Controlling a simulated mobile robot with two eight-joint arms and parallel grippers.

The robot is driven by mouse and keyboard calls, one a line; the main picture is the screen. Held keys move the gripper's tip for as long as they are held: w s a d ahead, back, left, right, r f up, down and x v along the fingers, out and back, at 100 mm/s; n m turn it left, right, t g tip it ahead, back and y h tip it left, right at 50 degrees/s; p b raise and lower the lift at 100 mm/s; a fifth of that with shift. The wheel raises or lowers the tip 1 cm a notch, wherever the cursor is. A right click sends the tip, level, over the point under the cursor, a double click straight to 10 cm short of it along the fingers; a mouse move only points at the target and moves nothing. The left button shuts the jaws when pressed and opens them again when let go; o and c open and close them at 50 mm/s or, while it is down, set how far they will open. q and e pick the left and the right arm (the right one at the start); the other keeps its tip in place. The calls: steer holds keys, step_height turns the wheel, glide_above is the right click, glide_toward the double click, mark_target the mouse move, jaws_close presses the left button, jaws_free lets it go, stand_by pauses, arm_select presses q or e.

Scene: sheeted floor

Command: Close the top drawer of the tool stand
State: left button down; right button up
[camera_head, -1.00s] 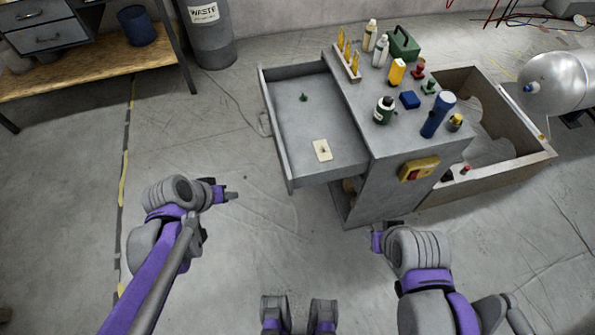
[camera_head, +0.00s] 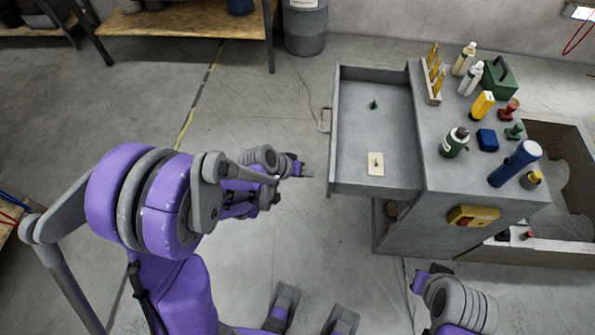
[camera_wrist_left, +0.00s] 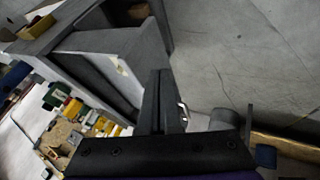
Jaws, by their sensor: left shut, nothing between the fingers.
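The grey tool stand (camera_head: 405,239) stands right of centre in the head view. Its top drawer (camera_head: 348,140) is pulled out to the left, with a handle (camera_head: 325,121) on its left face. A small green piece (camera_head: 374,104) and a cream plate (camera_head: 375,170) lie in it. My left gripper (camera_head: 306,169) is shut and empty, just left of the drawer's near front corner, with a small gap. In the left wrist view the left fingers (camera_wrist_left: 160,100) show dark beside the stand and drawer. My right gripper (camera_head: 417,282) is low, in front of the stand; its jaws are too small to judge.
Bottles, a blue flashlight (camera_head: 515,163), a green box (camera_head: 499,79) and several small items stand on the stand's top. An open crate (camera_head: 560,135) is at its right. A workbench (camera_head: 190,26) and waste bin (camera_head: 305,28) are behind. The floor left of the drawer is clear.

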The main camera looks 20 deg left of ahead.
arm_select(q)
steer(key=d, duration=0.1)
steer(key=w+d, duration=0.1)
steer(key=d, duration=0.2)
steer(key=shift+w+d+f, duration=0.1)
steer(key=shift+w+f, duration=0.15)
steer(key=shift+f, duration=0.1)
steer(key=w+d+b, duration=0.1)
steer(key=w+d, duration=0.3)
steer(key=d, duration=0.9)
steer(key=w+d+b, duration=0.1)
steer(key=w+d, duration=0.2)
steer(key=d, duration=1.1)
steer(key=shift+w, duration=0.35)
steer(key=shift+r, duration=0.1)
